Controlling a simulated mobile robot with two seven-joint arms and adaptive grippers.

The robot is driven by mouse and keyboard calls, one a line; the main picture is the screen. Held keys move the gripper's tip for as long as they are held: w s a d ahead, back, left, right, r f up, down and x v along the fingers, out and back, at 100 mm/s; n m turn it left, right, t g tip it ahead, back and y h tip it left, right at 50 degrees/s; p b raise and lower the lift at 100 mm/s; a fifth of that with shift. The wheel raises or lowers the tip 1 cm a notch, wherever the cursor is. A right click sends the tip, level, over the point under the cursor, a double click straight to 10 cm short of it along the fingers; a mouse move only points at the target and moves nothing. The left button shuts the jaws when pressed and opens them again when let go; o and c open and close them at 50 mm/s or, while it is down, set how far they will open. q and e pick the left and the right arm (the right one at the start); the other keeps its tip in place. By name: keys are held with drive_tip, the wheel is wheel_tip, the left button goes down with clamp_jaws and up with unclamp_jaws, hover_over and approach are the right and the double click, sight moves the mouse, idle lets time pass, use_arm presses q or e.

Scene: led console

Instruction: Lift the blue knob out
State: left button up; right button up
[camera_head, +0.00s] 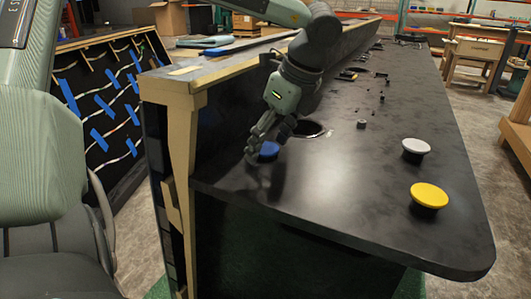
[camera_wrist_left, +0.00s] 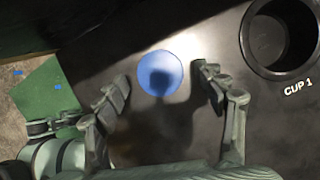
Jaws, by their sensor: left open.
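The blue knob (camera_head: 269,149) sits at the near left part of the black console top (camera_head: 340,190). My left gripper (camera_head: 265,143) is just above and beside it, pointing down, and partly covers it in the head view. In the left wrist view the round blue knob (camera_wrist_left: 160,73) lies ahead of the two fingers, roughly between their lines. The left gripper (camera_wrist_left: 158,88) is open there, with nothing held between its fingers. A shadow falls on the knob. I cannot tell from these views whether a finger touches it. My right gripper does not show.
A round cup hole (camera_wrist_left: 272,38) marked CUP 1 is right of the knob in the left wrist view. A white knob (camera_head: 416,147) and a yellow knob (camera_head: 429,195) stand at the console's right. A wooden-edged panel (camera_head: 170,88) rises along the left side. The console's front middle is clear.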

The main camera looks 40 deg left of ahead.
use_arm(q)
drive_tip(key=shift+f, duration=0.1)
drive_tip(key=shift+c, duration=0.3)
drive_tip(key=c, duration=1.2)
wheel_tip(320, 180, up, 10)
wheel_tip(320, 180, up, 4)
drive_tip(key=p, duration=0.2)
hover_over(269, 149)
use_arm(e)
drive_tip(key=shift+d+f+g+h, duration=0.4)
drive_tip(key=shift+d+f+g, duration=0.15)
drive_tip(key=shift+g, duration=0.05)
